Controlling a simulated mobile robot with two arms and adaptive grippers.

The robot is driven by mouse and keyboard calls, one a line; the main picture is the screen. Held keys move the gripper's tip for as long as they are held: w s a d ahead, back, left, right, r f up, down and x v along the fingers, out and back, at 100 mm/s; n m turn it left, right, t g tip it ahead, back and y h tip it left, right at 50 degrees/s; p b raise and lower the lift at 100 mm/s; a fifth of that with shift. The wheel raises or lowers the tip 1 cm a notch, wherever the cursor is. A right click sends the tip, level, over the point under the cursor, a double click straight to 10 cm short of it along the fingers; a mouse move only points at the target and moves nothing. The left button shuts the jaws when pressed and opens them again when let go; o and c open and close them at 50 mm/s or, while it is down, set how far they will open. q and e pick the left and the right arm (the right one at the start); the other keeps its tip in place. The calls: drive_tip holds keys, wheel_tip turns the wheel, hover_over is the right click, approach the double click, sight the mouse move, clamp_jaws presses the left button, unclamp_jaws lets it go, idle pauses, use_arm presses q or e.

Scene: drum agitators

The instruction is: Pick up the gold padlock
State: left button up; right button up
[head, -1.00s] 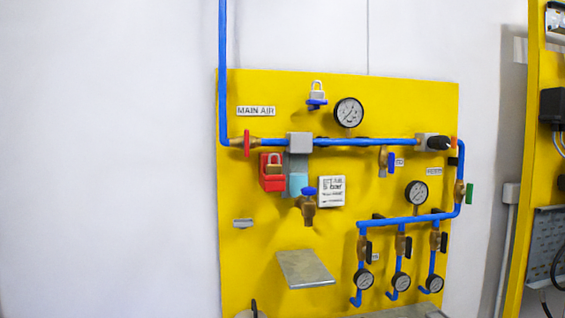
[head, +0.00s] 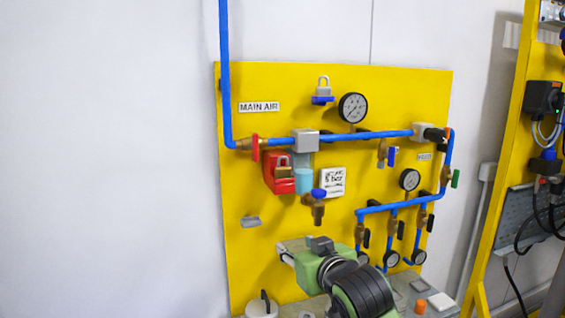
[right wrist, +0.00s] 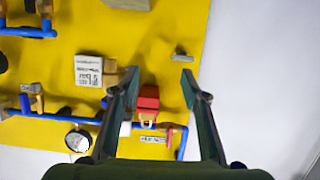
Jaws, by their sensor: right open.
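The gold padlock (head: 283,171) sits in the front of a red holder (head: 270,178) on the yellow panel, with its grey shackle upward in the head view. My left gripper is not in view.
The yellow panel (head: 240,285) carries blue pipes (head: 365,137), a gauge (head: 352,107) and a grey padlock (head: 322,90) higher up. The left wall is clear.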

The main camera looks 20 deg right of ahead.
wheel_tip(320, 180, up, 17)
drive_tip(key=w+t, duration=0.2)
drive_tip(key=t, duration=0.1)
drive_tip(key=p, duration=0.4)
approach(283, 157)
drive_tip(key=w, duration=0.4)
drive_tip(key=shift+w+a+r+m, duration=0.2)
drive_tip(key=shift+w+m, duration=0.1)
drive_tip(key=shift+w, duration=0.3)
drive_tip(key=w+p, duration=0.2)
drive_tip(key=w, duration=0.1)
drive_tip(key=w+p, duration=0.1)
drive_tip(key=shift+w+d+f, duration=0.2)
drive_tip(key=shift+d+f, duration=0.05)
drive_tip(key=shift+f, duration=0.05)
drive_tip(key=shift+w+f, duration=0.1)
drive_tip(key=shift+w, duration=0.3)
drive_tip(key=shift+c, duration=0.8)
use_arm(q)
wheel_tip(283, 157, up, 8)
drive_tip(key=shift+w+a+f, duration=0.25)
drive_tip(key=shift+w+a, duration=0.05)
use_arm(e)
clamp_jaws()
